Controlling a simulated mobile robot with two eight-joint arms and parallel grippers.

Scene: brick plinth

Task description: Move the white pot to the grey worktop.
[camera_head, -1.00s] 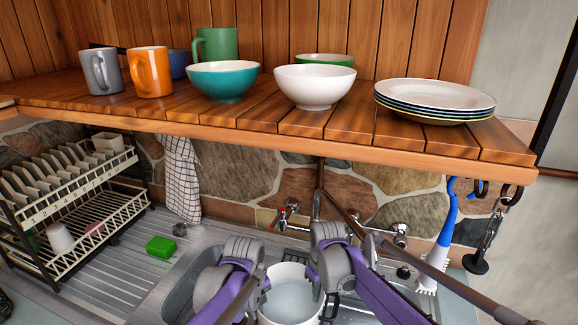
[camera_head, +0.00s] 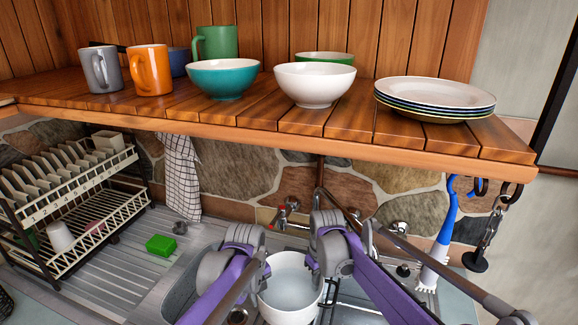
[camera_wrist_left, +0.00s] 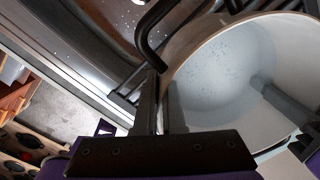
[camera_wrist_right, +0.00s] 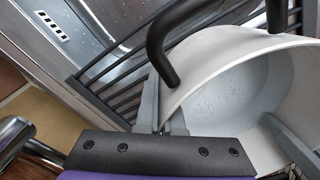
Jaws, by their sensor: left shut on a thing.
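The white pot (camera_head: 289,297), with dark handles, is between my two grippers over the metal sink (camera_head: 182,290). Its inside looks pale and speckled. My left gripper (camera_head: 264,272) is at its left side; in the left wrist view (camera_wrist_left: 160,105) its fingers straddle the pot wall beside a black handle. My right gripper (camera_head: 316,268) is at its right side, and in the right wrist view (camera_wrist_right: 164,108) its fingers close on the rim near a handle. The pot's underside is hidden. A pale grey surface (camera_head: 55,305) shows at the lower left; whether it is the grey worktop is unclear.
A wooden shelf (camera_head: 340,145) with bowls, mugs and stacked plates hangs above the sink. The tap (camera_head: 290,205) is behind the pot. A dish rack (camera_head: 75,215) and green sponge (camera_head: 161,245) are left. A blue brush (camera_head: 445,230) is right.

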